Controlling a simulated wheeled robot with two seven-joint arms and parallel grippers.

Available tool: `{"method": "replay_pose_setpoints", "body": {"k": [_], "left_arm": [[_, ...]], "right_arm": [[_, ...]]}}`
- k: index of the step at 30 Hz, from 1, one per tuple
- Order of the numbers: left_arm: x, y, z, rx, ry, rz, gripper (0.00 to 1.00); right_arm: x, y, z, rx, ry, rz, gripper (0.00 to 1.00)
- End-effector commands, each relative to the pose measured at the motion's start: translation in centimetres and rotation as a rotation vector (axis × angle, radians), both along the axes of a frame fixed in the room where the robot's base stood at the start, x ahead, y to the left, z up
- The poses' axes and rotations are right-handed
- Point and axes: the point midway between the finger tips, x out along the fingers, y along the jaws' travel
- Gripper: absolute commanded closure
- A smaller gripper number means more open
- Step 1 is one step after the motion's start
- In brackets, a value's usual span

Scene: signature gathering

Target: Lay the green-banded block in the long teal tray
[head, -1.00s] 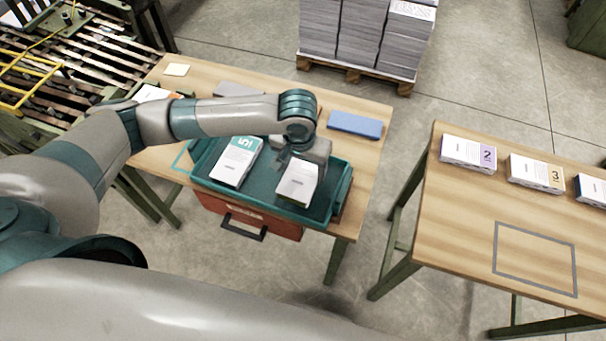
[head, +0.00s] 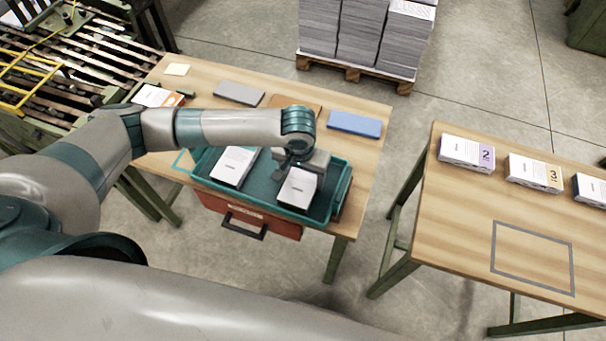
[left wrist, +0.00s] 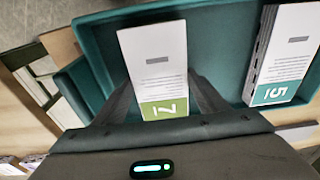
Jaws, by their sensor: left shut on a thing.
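The green-banded block (left wrist: 157,62) is a white booklet block with a green band marked 7 in the left wrist view. In the head view its white end (head: 298,188) shows over the right part of the long teal tray (head: 345,190), its band hidden by my gripper. My left gripper (head: 293,166) is shut on this block, with a finger at each side in the left wrist view (left wrist: 162,100). I cannot tell whether the block touches the tray floor. A teal-banded block (left wrist: 288,55) marked 5 lies in the tray beside it. My right gripper is not in view.
The tray stands on a wooden table above a red drawer (head: 250,217). An orange-banded block (head: 158,96), a grey pad (head: 239,93) and a blue pad (head: 355,124) lie behind. A second table (head: 450,230) at right holds several blocks and a grey outlined rectangle.

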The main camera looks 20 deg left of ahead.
Motion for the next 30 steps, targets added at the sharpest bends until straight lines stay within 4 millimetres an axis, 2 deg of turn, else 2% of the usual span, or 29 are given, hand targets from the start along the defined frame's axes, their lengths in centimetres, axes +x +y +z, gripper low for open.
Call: {"method": "replay_pose_setpoints", "body": {"k": [3, 4, 6, 20, 26, 30], "left_arm": [[0.0, 0.0, -0.2, -0.001, 0.000, 0.000, 0.63], [0.0, 0.0, -0.2, -0.001, 0.000, 0.000, 0.29], [0.0, 0.0, -0.2, -0.001, 0.000, 0.000, 0.15], [0.0, 0.0, 0.3, 0.000, -0.001, 0.000, 0.15], [-0.2, -0.1, 2.4, -0.002, -0.003, 0.000, 0.15], [-0.5, 0.0, 4.7, -0.002, -0.003, -0.001, 0.15]], "right_arm": [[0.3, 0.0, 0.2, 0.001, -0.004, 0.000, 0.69], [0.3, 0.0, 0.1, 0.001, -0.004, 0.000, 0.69], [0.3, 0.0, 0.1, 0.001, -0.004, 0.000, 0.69], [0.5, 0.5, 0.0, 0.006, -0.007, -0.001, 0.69], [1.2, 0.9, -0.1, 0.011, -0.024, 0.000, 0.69], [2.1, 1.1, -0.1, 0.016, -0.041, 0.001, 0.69]]}}
